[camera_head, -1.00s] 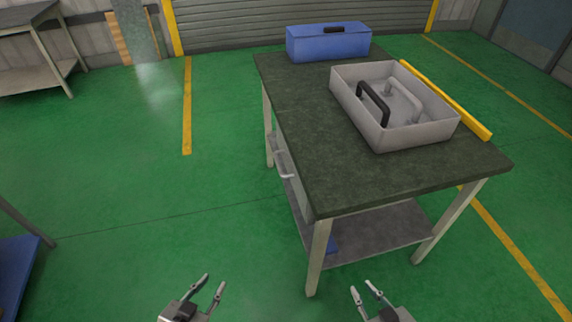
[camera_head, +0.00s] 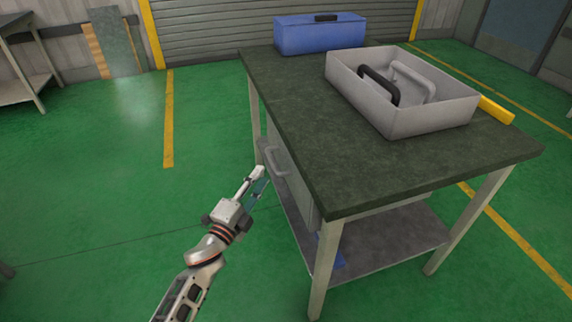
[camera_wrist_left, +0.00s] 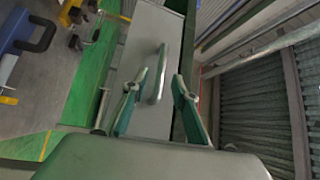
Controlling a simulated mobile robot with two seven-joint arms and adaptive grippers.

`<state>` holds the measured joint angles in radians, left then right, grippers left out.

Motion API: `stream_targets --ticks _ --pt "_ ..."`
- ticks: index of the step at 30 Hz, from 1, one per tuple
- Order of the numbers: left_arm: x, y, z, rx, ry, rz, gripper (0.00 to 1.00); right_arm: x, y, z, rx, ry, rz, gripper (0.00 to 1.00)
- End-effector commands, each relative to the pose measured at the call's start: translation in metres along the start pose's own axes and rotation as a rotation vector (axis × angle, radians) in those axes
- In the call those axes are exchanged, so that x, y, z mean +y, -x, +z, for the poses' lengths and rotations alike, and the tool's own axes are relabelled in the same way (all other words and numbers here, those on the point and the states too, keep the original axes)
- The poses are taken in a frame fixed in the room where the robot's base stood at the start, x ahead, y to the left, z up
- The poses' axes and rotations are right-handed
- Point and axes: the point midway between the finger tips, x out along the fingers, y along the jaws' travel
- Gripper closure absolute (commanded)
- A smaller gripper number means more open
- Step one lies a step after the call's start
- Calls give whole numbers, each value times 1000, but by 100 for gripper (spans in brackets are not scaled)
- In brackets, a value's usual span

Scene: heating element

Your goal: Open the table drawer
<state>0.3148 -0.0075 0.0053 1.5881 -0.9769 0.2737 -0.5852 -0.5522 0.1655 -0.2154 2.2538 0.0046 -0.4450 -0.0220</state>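The table (camera_head: 310,130) has a dark top, pale legs and a grey drawer (camera_head: 299,190) on its left side. The drawer looks closed. Its pale bar handle (camera_head: 275,161) shows just beyond my left gripper (camera_head: 260,177), which reaches in from the lower left. In the left wrist view, the drawer front (camera_wrist_left: 150,35) lies ahead, and the handle (camera_wrist_left: 158,72) stands between the two spread fingers of my left gripper (camera_wrist_left: 156,86). The fingers are open; I cannot tell whether either touches the handle. My right gripper is out of view.
A grey open tray (camera_head: 430,118) with dark and light handles and a blue box (camera_head: 318,35) stand on the tabletop. A lower shelf (camera_head: 385,245) runs under the table. The green floor to the left is clear.

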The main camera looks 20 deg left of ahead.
Motion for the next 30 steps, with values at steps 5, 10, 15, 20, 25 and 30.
stream_targets --ticks 5,10,15,20,25,30 --pt "-4 -20 0 2 -5 -7 72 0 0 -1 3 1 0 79" --pt "-2 -46 0 1 -4 -4 72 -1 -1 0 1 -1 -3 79" --pt "-1 -66 0 1 -3 -2 72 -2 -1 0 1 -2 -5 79" --pt "-2 -76 0 1 -3 -3 72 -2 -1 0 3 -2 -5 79" --pt "-3 -78 0 1 -3 -3 72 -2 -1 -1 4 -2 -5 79" --pt "-3 -78 0 1 -2 -3 83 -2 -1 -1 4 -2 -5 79"
